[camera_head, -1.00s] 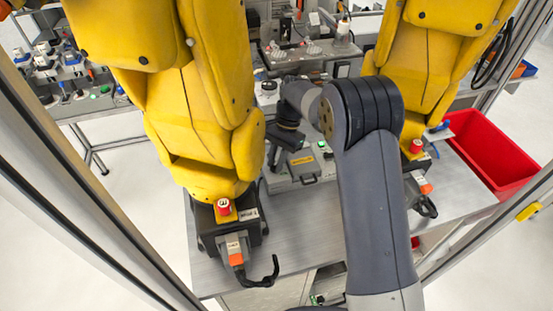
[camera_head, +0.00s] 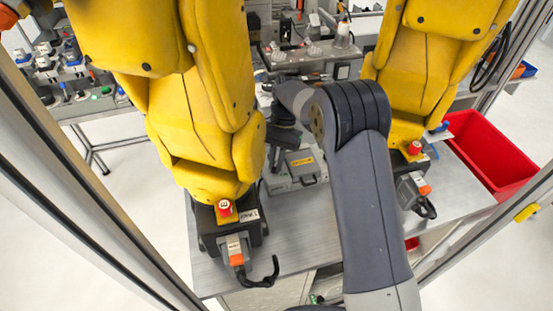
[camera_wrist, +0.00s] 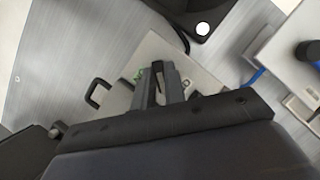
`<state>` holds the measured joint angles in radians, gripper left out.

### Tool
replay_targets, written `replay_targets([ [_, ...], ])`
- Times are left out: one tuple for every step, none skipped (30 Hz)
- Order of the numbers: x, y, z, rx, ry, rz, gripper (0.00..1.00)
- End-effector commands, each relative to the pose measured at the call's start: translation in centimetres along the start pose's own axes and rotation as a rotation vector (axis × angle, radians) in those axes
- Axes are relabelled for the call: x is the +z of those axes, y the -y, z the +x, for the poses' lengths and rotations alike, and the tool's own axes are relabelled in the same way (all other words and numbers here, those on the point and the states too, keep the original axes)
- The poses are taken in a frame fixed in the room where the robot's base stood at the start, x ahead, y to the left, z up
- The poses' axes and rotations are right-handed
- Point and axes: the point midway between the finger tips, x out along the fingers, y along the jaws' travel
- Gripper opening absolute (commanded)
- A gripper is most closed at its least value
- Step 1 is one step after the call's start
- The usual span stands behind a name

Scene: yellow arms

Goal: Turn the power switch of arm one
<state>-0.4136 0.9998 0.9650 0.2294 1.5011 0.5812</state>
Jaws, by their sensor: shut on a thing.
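A grey case (camera_head: 302,172) with a yellow label and a handle stands on the bench between two yellow arms. In the wrist view the case (camera_wrist: 118,100) shows pale, with a dark handle and a green spot beside the fingers. My gripper (camera_wrist: 162,75) is over this case, its fingers close together and shut on a small part, taken as the power switch, which they mostly hide. I cannot tell how far it is turned. In the head view my wrist hides the fingertips. The left yellow arm (camera_head: 205,100) has a red button (camera_head: 224,208) on its base.
The right yellow arm (camera_head: 425,70) stands close to my arm. A red bin (camera_head: 490,155) is at the right. Metal frame posts border both sides. Cable connectors stick out from the arm bases. The front of the bench (camera_head: 285,235) has some bare surface.

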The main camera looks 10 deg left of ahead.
Motion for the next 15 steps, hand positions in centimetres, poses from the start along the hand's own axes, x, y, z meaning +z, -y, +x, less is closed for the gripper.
replay_targets([
  [0.04,0.12,-0.11,0.017,-0.001,-0.041,0.0],
  [0.05,0.15,-0.13,0.028,-0.001,-0.066,0.0],
  [0.06,0.18,-0.14,0.042,-0.001,-0.102,0.0],
  [0.04,0.19,-0.13,0.053,-0.002,-0.129,0.0],
  [0.04,0.19,-0.13,0.064,-0.002,-0.155,0.0],
  [0.05,0.22,-0.12,0.078,-0.001,-0.19,0.0],
  [0.05,0.24,-0.11,0.089,-0.001,-0.215,0.0],
  [0.05,0.26,-0.09,0.1,-0.001,-0.241,0.0],
  [0.07,0.3,-0.07,0.113,-0.001,-0.275,0.0],
  [0.08,0.31,-0.07,0.123,-0.001,-0.3,0.0],
  [0.08,0.31,-0.08,0.134,-0.002,-0.323,0.0],
  [0.08,0.33,-0.09,0.146,-0.002,-0.354,0.0],
  [0.08,0.34,-0.1,0.155,-0.002,-0.377,0.0],
  [0.08,0.35,-0.1,0.164,-0.002,-0.397,0.0],
  [0.07,0.36,-0.09,0.176,-0.002,-0.425,0.0],
])
